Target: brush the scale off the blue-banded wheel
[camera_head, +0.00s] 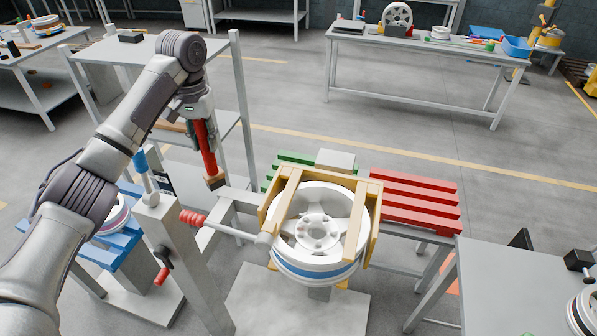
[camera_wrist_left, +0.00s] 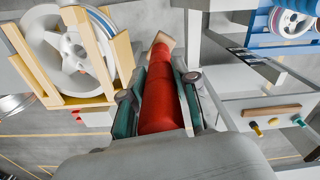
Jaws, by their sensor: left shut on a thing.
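The blue-banded wheel (camera_head: 318,236), pale with a five-spoke face, sits face up in a yellow wooden frame (camera_head: 375,195). Its blue band (camera_head: 318,278) shows low on the near side. My left gripper (camera_head: 203,122) is shut on a red-handled tool with a wood-coloured end (camera_head: 208,150), left of the wheel and apart from it. In the left wrist view, the red handle (camera_wrist_left: 160,98) lies between my fingers (camera_wrist_left: 158,105), and a wheel in a yellow frame (camera_wrist_left: 70,50) is at upper left. The tool's bristles cannot be made out. My right gripper is not in view.
A grey post with a red-gripped lever (camera_head: 195,218) stands left of the wheel. A red slatted rack (camera_head: 410,200) is to the right, a green one (camera_head: 290,160) behind. A blue pallet (camera_head: 130,240) bearing another wheel is at left. A grey table (camera_head: 500,290) is at lower right.

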